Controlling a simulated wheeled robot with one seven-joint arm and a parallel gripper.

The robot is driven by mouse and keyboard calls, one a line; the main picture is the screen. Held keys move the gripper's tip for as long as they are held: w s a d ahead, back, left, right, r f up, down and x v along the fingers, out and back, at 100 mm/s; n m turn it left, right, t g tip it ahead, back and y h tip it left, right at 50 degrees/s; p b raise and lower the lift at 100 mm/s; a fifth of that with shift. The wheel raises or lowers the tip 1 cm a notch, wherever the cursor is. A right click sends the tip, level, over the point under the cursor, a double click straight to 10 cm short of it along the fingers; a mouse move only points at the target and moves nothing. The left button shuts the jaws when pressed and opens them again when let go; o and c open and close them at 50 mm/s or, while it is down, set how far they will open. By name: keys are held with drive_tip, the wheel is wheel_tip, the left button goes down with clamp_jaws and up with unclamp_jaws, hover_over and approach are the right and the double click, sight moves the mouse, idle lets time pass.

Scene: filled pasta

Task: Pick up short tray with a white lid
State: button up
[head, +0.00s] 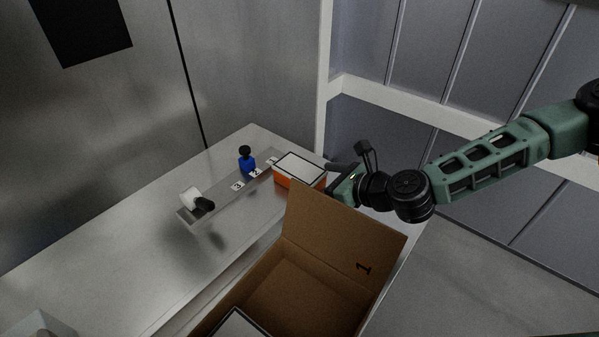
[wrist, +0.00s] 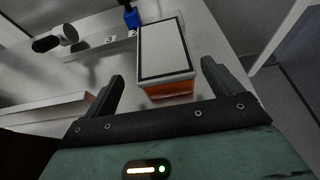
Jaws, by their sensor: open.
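The short tray is orange with a white lid edged in black. In the head view the tray (head: 300,171) sits at the far right end of the metal table, behind the raised flap of a cardboard box. In the wrist view the tray (wrist: 164,52) lies just ahead of and between the fingers. My gripper (wrist: 162,82) is open and empty, with one finger to each side of the tray's near end. In the head view my gripper (head: 338,182) is at the tray's right side, partly hidden by the flap.
The open cardboard box (head: 378,247), marked 1, stands in front of the table and holds another white-lidded thing (head: 238,324). A numbered rack (head: 222,197) left of the tray bears a blue bottle with a black top (head: 247,162) and a white and black container (head: 193,198). The table's left part is clear.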

sight(304, 175)
drive_tip(key=shift+w+p+x, duration=0.25)
drive_tip(key=shift+p+x, duration=0.5)
drive_tip(key=shift+x, duration=2.15)
drive_tip(key=shift+d, duration=0.2)
drive_tip(key=c, duration=1.2)
